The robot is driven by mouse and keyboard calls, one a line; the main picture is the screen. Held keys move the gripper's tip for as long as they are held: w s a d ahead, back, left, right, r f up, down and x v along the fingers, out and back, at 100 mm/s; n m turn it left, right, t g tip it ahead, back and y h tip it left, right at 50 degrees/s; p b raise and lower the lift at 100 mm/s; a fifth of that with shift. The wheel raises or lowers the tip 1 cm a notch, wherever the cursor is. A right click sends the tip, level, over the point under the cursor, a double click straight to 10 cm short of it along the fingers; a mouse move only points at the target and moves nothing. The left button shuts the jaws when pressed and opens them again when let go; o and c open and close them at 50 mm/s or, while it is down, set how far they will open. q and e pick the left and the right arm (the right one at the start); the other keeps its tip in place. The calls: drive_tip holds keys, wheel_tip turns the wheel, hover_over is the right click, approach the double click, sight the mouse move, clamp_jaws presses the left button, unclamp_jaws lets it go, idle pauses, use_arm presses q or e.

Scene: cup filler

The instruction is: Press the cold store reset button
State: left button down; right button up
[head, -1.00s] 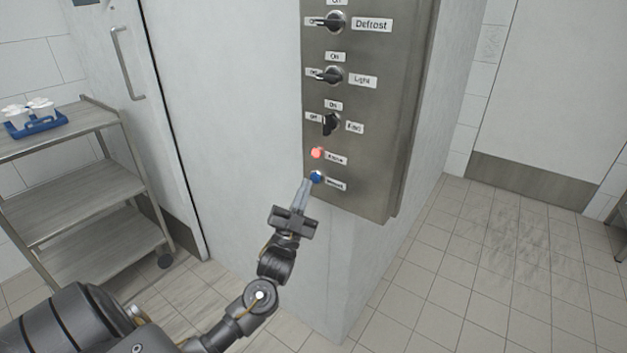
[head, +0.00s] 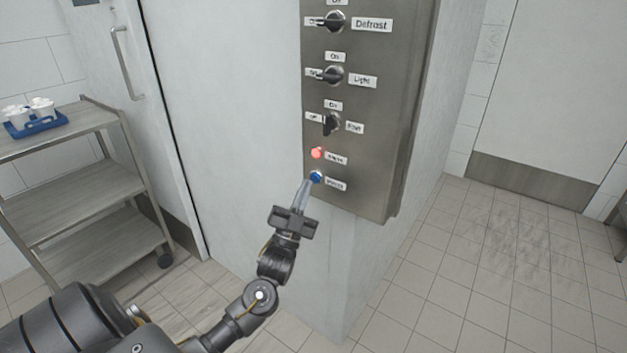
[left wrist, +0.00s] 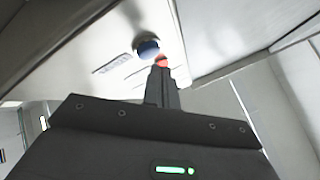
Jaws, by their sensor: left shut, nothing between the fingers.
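The blue button (head: 316,177) is the lowest control on the grey metal panel (head: 375,185), with a white label whose text is too blurred to read. It also shows in the left wrist view (left wrist: 147,48), just beyond my fingertips. My left gripper (head: 307,182) is shut and empty. Its fingertips are right at the blue button's lower left edge; I cannot tell whether they touch it. A red lit lamp (head: 316,153) sits just above the button; in the left wrist view it is partly behind the fingertips (left wrist: 161,64). My right gripper is out of view.
Above the lamp are the fan switch (head: 331,124), the light switch (head: 331,75) and the defrost switch (head: 335,22). A shelved trolley (head: 75,185) with a blue tray (head: 38,126) of white cups stands at left. The tiled floor at right is clear.

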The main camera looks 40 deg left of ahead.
use_arm(q)
drive_tip(key=shift+w, duration=0.1)
idle(0.3)
drive_tip(key=shift+w, duration=0.35)
drive_tip(key=shift+w, duration=0.25)
idle(0.5)
drive_tip(key=shift+s, duration=0.7)
drive_tip(key=shift+s+p, duration=0.1)
drive_tip(key=shift+p, duration=0.25)
drive_tip(key=s+p, duration=0.2)
drive_tip(key=s, duration=0.3)
drive_tip(key=shift+s, duration=0.4)
